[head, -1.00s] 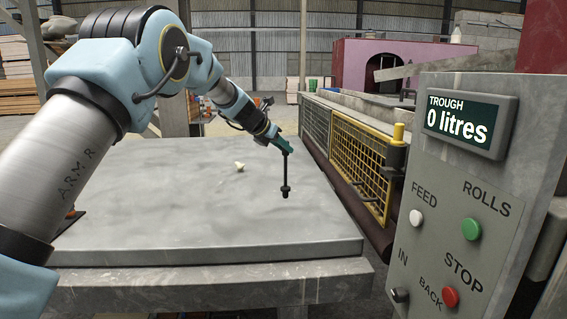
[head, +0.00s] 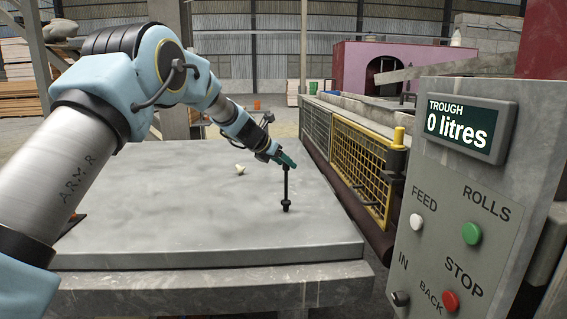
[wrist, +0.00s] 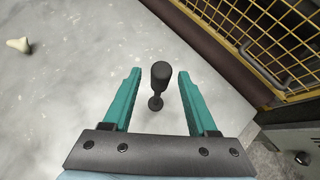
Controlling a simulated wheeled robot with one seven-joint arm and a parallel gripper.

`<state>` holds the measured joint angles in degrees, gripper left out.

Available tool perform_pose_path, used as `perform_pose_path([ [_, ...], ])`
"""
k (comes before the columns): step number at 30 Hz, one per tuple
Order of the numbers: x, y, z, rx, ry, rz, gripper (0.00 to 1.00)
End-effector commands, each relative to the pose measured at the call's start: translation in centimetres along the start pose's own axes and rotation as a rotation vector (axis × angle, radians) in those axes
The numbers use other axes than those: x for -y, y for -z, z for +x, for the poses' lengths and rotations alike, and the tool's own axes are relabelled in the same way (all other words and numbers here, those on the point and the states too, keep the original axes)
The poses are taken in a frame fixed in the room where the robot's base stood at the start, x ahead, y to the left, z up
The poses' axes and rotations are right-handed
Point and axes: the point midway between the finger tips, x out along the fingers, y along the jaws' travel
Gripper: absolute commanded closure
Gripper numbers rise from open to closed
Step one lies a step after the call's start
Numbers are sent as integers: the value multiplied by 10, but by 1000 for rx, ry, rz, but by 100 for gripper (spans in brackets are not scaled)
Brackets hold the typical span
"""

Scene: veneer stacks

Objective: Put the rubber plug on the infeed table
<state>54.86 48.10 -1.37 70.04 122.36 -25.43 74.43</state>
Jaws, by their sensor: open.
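The rubber plug (head: 286,190), a black rod with a thick lower end, appears upright on the grey table top near its right side. In the wrist view the plug (wrist: 160,80) shows as a dark knob above a smaller disc. My gripper (head: 286,162) is at the plug's upper end. In the wrist view my gripper (wrist: 159,74) has its teal fingers apart on either side of the plug, with a narrow gap to the right finger and a wider one to the left. The infeed table (head: 170,225) is a wide grey slab.
A small pale lump (head: 240,169) lies on the table behind and left of the plug. A yellow mesh guard (head: 358,172) runs along the right side. A control panel (head: 470,220) stands at front right, its display reading 0 litres. The table's front left is clear.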

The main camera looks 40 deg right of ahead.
Motion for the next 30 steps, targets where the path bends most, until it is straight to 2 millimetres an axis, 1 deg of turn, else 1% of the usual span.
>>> perform_pose_path([
  [5, 0, 0, -6, 1, -1, 0, 42],
  [8, -1, 0, -18, 2, -2, 1, 42],
  [11, -1, 1, -36, 2, -3, 1, 42],
  [18, -1, 1, -85, 2, -2, 1, 42],
  [21, 0, 0, -101, 2, -1, 1, 42],
  [25, 0, 0, -114, 1, -2, 0, 42],
  [30, 0, 0, -120, -1, 0, 0, 42],
])
